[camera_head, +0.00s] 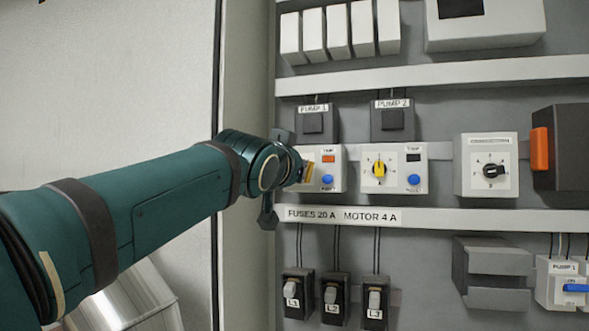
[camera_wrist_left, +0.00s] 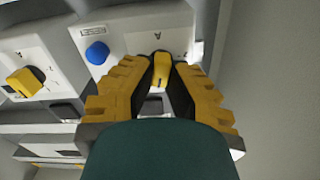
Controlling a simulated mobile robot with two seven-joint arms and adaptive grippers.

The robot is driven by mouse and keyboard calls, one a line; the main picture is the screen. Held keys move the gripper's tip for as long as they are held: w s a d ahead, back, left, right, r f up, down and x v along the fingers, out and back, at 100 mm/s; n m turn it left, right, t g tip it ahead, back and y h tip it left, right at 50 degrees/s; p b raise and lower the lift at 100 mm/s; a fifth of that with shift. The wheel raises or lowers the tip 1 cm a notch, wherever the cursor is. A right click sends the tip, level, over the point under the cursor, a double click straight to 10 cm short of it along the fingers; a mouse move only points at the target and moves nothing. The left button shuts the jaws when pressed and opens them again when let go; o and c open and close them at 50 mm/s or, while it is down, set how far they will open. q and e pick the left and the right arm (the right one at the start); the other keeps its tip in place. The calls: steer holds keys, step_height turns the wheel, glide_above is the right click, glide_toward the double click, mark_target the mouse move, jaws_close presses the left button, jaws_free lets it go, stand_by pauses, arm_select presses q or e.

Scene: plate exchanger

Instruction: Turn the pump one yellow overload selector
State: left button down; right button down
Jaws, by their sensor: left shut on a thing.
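The pump one overload unit (camera_head: 333,158) is a white box below the PUMP 1 label, with an orange TRIP window (camera_head: 328,158) and a blue button (camera_head: 327,180). My left gripper (camera_head: 303,173) is at its left part and hides its selector in the head view. In the left wrist view, the yellow selector (camera_wrist_left: 160,72) is between the yellow-padded fingers of my left gripper (camera_wrist_left: 165,82), which are shut on it. The blue button (camera_wrist_left: 97,52) is beside it there. My right gripper is in neither view.
The pump two overload unit (camera_head: 395,168), with its own yellow selector (camera_head: 379,170), stands close to the right. A white box with a black knob (camera_head: 491,171) and an orange handle (camera_head: 539,149) are farther right. Fuse switches (camera_head: 335,297) sit below. The cabinet's edge is at the left.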

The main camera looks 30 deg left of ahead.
arm_select(q)
steer(key=n, duration=0.3)
steer(key=c, duration=1)
jaws_free()
steer(key=shift+a, duration=0.1)
steer(key=shift+o, duration=0.2)
steer(key=v, duration=1.2)
steer(key=shift+f, duration=0.1)
